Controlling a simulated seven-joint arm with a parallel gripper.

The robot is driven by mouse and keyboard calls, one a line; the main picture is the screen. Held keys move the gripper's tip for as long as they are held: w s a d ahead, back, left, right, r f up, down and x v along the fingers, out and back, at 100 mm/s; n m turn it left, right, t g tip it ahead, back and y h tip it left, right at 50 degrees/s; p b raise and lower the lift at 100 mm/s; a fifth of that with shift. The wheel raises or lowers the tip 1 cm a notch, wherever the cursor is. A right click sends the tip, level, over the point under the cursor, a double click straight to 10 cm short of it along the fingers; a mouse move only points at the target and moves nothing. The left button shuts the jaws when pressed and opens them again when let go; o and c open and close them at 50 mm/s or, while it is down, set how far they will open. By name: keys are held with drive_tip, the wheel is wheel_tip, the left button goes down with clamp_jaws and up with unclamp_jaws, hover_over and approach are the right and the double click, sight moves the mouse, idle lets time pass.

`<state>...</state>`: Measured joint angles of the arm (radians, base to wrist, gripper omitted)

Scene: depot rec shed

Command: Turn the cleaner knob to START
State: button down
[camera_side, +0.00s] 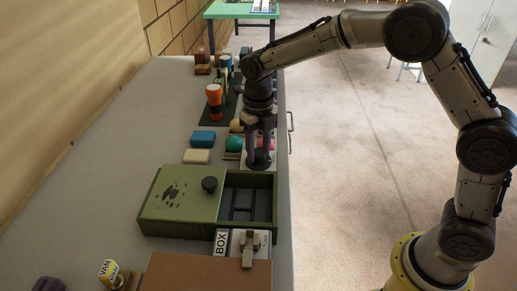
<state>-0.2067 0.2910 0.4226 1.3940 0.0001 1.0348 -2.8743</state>
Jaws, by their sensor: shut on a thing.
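My gripper (260,152) points down over the right side of the bench, just behind the green box. Its fingers are shut on a dark round knob (259,160), which I take to be the cleaner knob. The knob sits on a pale panel (244,161), and the fingers hide part of it. I cannot read a START mark or tell which way the knob points.
In front is a green box (160,208) with a black-knobbed lid and an open right side. A brown box (205,274) is nearest. The bench's left side is mostly clear.

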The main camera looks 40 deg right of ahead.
sight(259, 151)
drive_tip(key=shift+r+n, duration=0.1)
drive_tip(key=shift+n, duration=0.3)
drive_tip(key=shift+c, duration=1.8)
unclamp_jaws()
wheel_tip(259, 151, up, 14)
